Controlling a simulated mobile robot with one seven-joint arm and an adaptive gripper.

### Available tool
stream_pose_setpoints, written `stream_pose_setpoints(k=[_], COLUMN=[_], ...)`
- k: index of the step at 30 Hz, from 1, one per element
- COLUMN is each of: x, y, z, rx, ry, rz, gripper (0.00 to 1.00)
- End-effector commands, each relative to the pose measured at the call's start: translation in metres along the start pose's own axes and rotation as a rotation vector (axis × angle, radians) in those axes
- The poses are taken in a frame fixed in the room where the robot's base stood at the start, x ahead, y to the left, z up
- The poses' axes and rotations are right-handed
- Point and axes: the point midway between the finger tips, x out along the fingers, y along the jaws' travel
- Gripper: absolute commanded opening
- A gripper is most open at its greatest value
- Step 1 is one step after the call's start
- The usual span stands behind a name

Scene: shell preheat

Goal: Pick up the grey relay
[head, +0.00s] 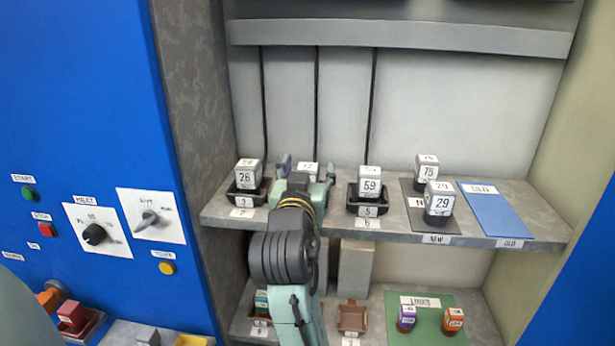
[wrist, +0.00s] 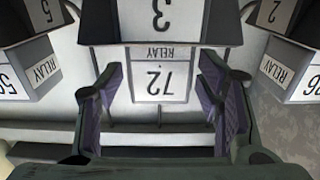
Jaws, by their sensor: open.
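Several grey relays stand on the shelf, so the frames do not single one out. Relay 26 (head: 246,179) and relay 59 (head: 369,186) sit in black sockets. Relay 72 (head: 309,168) is between them, mostly hidden behind my gripper (head: 303,182) in the head view. Relay 75 (head: 427,173) and relay 29 (head: 439,202) stand on the dark NEW mat. In the wrist view my gripper (wrist: 162,80) is open. Its purple-padded fingers lie either side of relay 72's labelled face (wrist: 160,83), with gaps visible. Relays 59 (wrist: 15,78) and 26 (wrist: 300,82) flank it.
A blue OLD mat (head: 495,215) lies bare at the shelf's right. Dark vertical cables run behind the sockets. A lower shelf holds a green mat (head: 435,334) with small coloured pieces. A blue control panel (head: 85,130) stands at left.

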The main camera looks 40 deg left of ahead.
Motion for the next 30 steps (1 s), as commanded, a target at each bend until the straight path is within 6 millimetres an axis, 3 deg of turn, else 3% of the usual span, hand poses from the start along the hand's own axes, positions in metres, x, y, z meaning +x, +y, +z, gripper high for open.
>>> stream_pose_setpoints(k=[7,30], x=[0.0023,0.0019], y=[0.0000,0.0000], z=[0.0007,0.0004], rx=[0.000,0.000], ry=[-0.001,0.000], rz=[0.000,0.000], gripper=[0.60,0.09])
